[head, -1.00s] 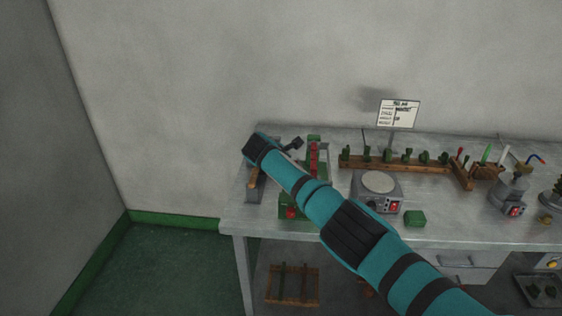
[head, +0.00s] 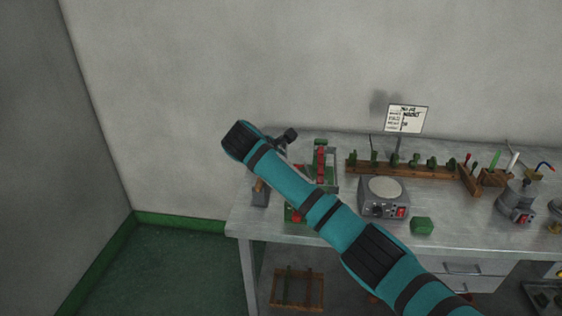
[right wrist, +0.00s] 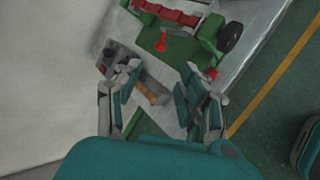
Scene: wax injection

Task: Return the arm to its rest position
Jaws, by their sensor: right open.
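My right arm (head: 300,200) reaches from the lower right across the left end of the bench in the head view. Its gripper is largely hidden behind the wrist there. In the right wrist view my right gripper (right wrist: 160,82) is open, fingers apart, with nothing between the tips. Below and beyond it are a green machine with red parts (right wrist: 178,48) and a grey item with an orange-brown handle (right wrist: 150,90). In the head view the green machine (head: 320,165) is partly covered by my arm. My left gripper is not in view.
The metal bench (head: 440,235) carries a round-topped hot plate (head: 383,196), a green block (head: 422,226), a wooden rack of green pieces (head: 410,168) and a sign (head: 407,118). A wooden frame (head: 297,290) is underneath. The green floor (head: 175,265) at left is clear.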

